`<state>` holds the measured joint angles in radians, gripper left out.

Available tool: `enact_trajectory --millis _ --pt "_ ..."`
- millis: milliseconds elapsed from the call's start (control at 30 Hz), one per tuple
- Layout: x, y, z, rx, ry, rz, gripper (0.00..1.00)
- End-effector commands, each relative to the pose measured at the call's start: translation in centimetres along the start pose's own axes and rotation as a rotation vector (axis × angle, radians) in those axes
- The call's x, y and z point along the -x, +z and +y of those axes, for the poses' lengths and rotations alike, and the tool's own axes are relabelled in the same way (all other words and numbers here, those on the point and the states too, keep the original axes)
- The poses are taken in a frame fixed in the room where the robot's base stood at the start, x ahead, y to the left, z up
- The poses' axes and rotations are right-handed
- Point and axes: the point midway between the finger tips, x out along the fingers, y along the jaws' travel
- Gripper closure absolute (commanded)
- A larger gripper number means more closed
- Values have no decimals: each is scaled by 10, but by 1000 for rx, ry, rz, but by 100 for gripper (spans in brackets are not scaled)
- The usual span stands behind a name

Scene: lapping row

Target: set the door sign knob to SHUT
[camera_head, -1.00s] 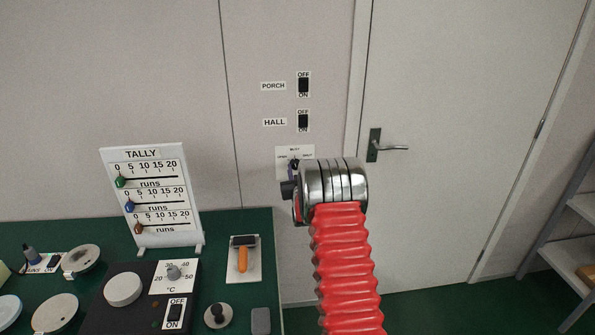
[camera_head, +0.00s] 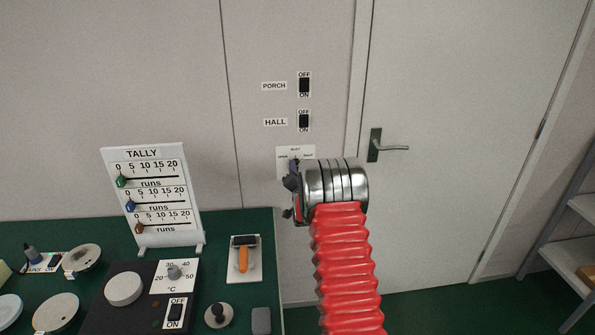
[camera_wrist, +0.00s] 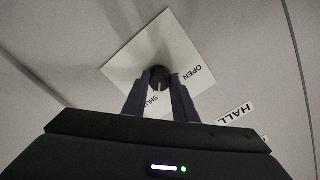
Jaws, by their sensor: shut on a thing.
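The door sign is a white square plate (camera_head: 283,153) on the wall left of the door. The dark round knob (camera_wrist: 159,72) is at the plate's middle. My gripper (camera_wrist: 160,82) has its two fingers on either side of the knob and is shut on it. I cannot tell clearly which word the knob points to. In the head view my wrist hides the knob and the plate's lower right.
The PORCH switch (camera_head: 304,85) and HALL switch (camera_head: 304,121) are above the sign. The door handle (camera_head: 392,148) is to the right. A green table (camera_head: 215,270) at left holds the TALLY board (camera_head: 142,153) and other controls. A shelf (camera_head: 565,245) stands far right.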

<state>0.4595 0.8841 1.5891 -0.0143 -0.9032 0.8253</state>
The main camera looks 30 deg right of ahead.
Motion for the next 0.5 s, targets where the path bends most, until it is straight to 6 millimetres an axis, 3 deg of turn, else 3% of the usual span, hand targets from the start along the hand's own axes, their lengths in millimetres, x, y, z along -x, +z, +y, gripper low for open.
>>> enact_trajectory --millis 500 --pt "1 -2 6 -293 8 4 97"
